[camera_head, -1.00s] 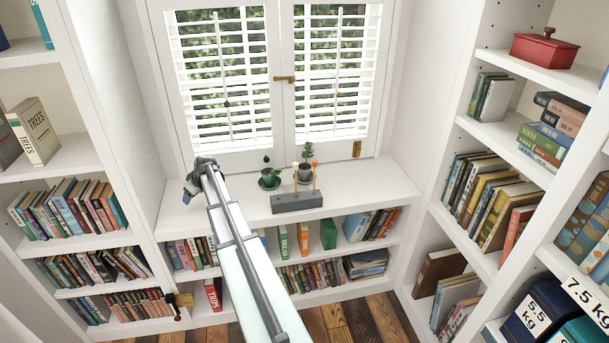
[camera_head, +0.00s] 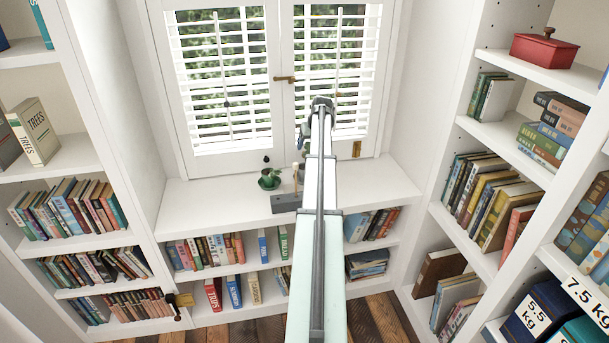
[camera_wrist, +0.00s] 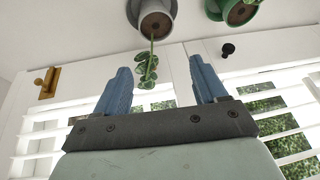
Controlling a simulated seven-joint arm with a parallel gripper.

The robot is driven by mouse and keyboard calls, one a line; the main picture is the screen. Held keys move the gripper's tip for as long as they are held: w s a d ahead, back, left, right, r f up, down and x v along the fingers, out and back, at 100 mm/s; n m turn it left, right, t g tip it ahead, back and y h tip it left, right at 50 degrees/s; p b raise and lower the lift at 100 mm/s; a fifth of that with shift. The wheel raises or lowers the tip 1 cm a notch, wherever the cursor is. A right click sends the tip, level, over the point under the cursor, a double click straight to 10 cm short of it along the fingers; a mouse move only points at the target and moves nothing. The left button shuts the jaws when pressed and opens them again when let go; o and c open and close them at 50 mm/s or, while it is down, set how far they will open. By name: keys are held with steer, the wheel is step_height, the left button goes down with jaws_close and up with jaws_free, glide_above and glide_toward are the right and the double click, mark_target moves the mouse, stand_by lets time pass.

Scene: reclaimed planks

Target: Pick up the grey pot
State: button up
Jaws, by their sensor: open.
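The grey pot (camera_wrist: 155,22) shows at the top middle of the wrist view, which is upside down. It stands on a grey saucer (camera_wrist: 134,12) and holds dark soil and a small green plant (camera_wrist: 147,68). My gripper (camera_wrist: 160,65) is open and empty, its blue fingers apart, with the plant's leaves showing between them. The pot's rim lies beyond the fingertips and looks apart from them. In the head view my arm hides most or all of the grey pot, and the fingers are largely hidden.
A green pot (camera_head: 269,181) stands left of my arm in the head view; it also shows in the wrist view (camera_wrist: 238,10). A grey block (camera_head: 284,203) lies in front, partly hidden. The shuttered window (camera_head: 225,80) stands close behind. The white ledge (camera_head: 375,185) is clear at right.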

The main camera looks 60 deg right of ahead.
steer(key=x, duration=0.8)
steer(key=shift+d+f, duration=0.2)
steer(key=shift+d, duration=0.05)
steer(key=shift+w+x, duration=0.15)
steer(key=shift+x, duration=1.15)
steer(key=shift+w+x, duration=0.15)
steer(key=shift+x, duration=1.15)
steer(key=shift+d+r, duration=0.15)
steer(key=shift+d, duration=0.05)
steer(key=shift+c, duration=0.5)
jaws_close()
